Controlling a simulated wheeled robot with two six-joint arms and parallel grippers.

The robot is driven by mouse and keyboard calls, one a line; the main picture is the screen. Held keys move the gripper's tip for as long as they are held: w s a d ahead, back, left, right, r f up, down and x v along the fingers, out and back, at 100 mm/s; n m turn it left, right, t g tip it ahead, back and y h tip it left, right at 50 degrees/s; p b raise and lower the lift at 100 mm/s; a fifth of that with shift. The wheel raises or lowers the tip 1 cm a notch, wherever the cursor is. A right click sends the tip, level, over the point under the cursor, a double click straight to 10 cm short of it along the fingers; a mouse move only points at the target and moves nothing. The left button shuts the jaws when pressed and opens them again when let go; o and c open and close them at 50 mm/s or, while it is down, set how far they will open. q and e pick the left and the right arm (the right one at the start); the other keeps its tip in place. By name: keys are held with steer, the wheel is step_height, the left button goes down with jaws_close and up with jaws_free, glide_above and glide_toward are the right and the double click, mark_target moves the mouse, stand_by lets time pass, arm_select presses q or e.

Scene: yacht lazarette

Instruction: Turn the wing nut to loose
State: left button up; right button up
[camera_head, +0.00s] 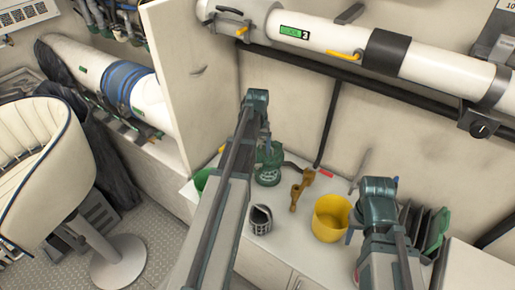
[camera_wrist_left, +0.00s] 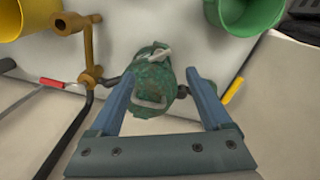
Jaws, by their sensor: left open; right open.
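A green housing (camera_head: 269,166) with a pale marking stands on the white counter behind my left arm. In the left wrist view the green housing (camera_wrist_left: 150,98) shows a pale metal piece (camera_wrist_left: 160,54) and a curved metal handle; I cannot tell which part is the wing nut. My left gripper (camera_wrist_left: 156,80) is open, its blue fingers either side of the green housing. Visible gaps remain at the fingertips, though contact at depth is unclear. My right gripper (camera_head: 354,226) is open near the yellow bucket, its fingers mostly hidden behind the wrist.
A brown fitting (camera_head: 299,188), a dark cup (camera_head: 260,219) and the yellow bucket (camera_head: 330,218) stand on the counter. A green bucket (camera_head: 202,179) is at its left end. A red-handled tool (camera_wrist_left: 52,83) lies near the housing. A white panel (camera_head: 190,75) rises at the left.

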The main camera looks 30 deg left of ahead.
arm_select(q)
step_height(320, 180, up, 6)
steer(key=p, duration=0.4)
steer(key=shift+f, duration=0.25)
steer(key=shift+f, duration=0.1)
steer(key=shift+c, duration=0.9)
steer(key=shift+m, duration=0.4)
steer(key=shift+c, duration=1.1)
steer(key=m, duration=0.6)
steer(key=shift+m, duration=0.3)
